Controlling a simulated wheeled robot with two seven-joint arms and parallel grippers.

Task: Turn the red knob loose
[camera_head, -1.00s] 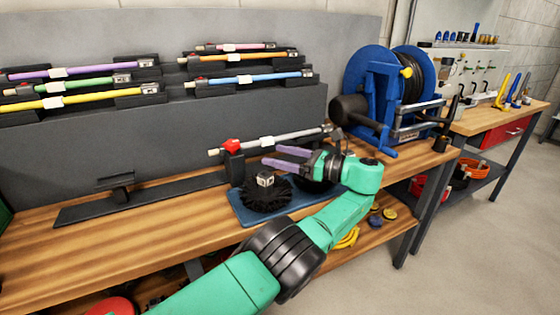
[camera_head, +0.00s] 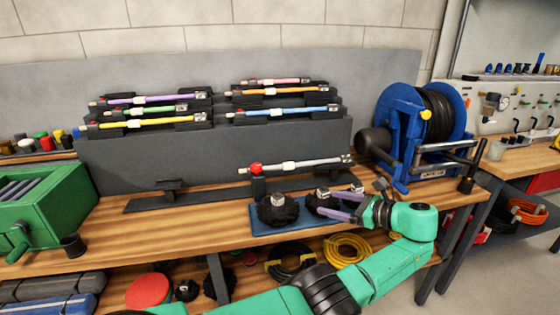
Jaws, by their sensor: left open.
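The red knob (camera_head: 256,169) sits at the left end of a grey rod (camera_head: 308,163), on top of a small black post. The rod lies level with a white band near its middle. My left gripper (camera_head: 320,201) is open, with its two lavender fingers pointing left. It is to the right of and lower in the picture than the knob, apart from it. Its fingers overlap a black round brush (camera_head: 324,207) in the picture; I cannot tell if they touch it. Another black brush (camera_head: 278,210) stands below the knob. My right gripper is not in view.
Both brushes stand on a blue mat (camera_head: 263,233) on the wooden bench. Coloured rods (camera_head: 160,122) rest on a grey stepped rack (camera_head: 215,150) behind. A blue hose reel (camera_head: 405,125) stands right, a green box (camera_head: 45,210) left. The bench between box and mat is mostly clear.

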